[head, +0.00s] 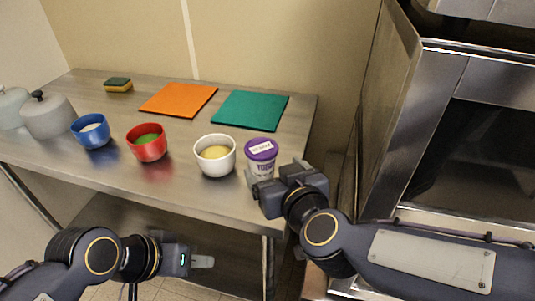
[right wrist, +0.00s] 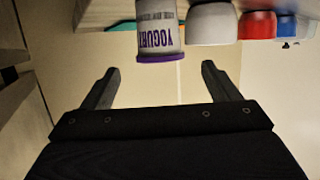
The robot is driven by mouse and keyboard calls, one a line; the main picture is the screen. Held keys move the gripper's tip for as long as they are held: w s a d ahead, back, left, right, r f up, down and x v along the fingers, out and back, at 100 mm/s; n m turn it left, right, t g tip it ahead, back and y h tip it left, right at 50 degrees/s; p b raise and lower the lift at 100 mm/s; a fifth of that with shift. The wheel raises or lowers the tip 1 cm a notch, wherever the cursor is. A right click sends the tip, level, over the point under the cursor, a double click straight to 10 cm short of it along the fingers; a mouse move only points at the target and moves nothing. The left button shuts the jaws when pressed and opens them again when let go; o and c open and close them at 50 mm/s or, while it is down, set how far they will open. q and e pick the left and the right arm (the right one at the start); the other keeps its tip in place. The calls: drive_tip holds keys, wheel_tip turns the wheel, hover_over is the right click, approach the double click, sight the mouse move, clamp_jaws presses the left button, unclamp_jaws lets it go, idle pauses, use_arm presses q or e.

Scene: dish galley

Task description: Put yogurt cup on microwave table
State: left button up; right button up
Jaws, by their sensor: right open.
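The yogurt cup (head: 261,157), white with a purple lid, stands upright near the right front corner of the steel table (head: 187,191). My right gripper (head: 256,181) is at the table's front right corner, close beside the cup. In the right wrist view its jaws (right wrist: 158,85) are open and empty. There the yogurt cup (right wrist: 159,32) appears upside down, beyond the fingertips and between their lines. My left gripper (head: 203,262) is low in front of the table, apart from everything; its finger gap is not clear. No microwave is clearly seen, so I cannot identify the microwave table.
A white bowl (head: 206,167) stands just left of the cup, then a red bowl (head: 146,150) and a blue bowl (head: 92,138). Grey pots (head: 48,121), a sponge (head: 118,86), an orange mat (head: 180,98) and a green mat (head: 250,110) lie farther. A steel appliance (head: 415,120) stands right.

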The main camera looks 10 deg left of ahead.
drive_tip(key=p+v, duration=0.1)
drive_tip(key=v, duration=0.3)
drive_tip(key=shift+s, duration=0.1)
drive_tip(key=shift+d, duration=0.1)
idle(0.3)
